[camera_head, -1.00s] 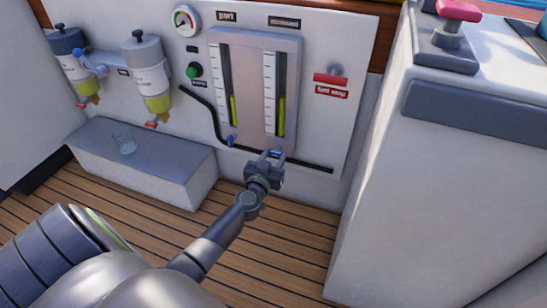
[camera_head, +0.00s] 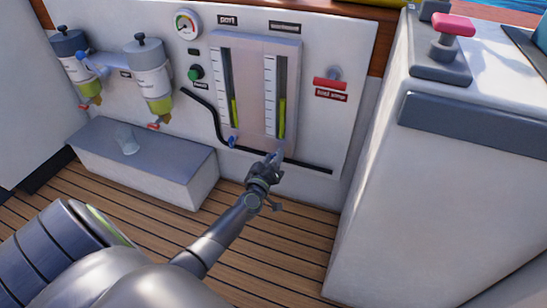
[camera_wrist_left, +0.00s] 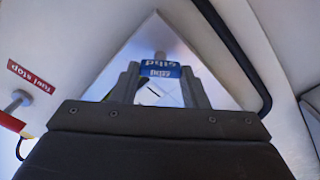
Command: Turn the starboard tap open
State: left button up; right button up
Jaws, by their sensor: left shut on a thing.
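The starboard tap's blue handle (camera_wrist_left: 160,70) shows in the left wrist view between my two fingers, with its lettering upside down. My left gripper (camera_head: 275,157) is shut on it, below the right-hand sight tube (camera_head: 274,95) on the panel; the fingers also show in the left wrist view (camera_wrist_left: 160,88). In the head view the fingers largely hide this tap. The port tap (camera_head: 232,142), also blue, sits below the left-hand tube and is untouched. My right gripper is not in view.
A red fuel stop handle (camera_head: 330,83) is on the panel to the right. A grey-topped box (camera_head: 175,150) with a clear glass (camera_head: 128,140) stands at left. A tall white cabinet (camera_head: 420,190) stands close on the right. A black hose (camera_head: 205,108) runs along the panel.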

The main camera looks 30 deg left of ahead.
pick_arm(q)
jog(key=n, duration=0.4)
jog(key=shift+a+f+n, duration=0.1)
jog(key=shift+n, duration=0.3)
jog(key=n, duration=0.5)
jog(key=shift+f, duration=0.1)
jog(key=shift+n, duration=0.3)
jog(key=o, duration=1)
jog(key=shift+p+v, duration=0.35)
jog(key=shift+v, duration=8.4)
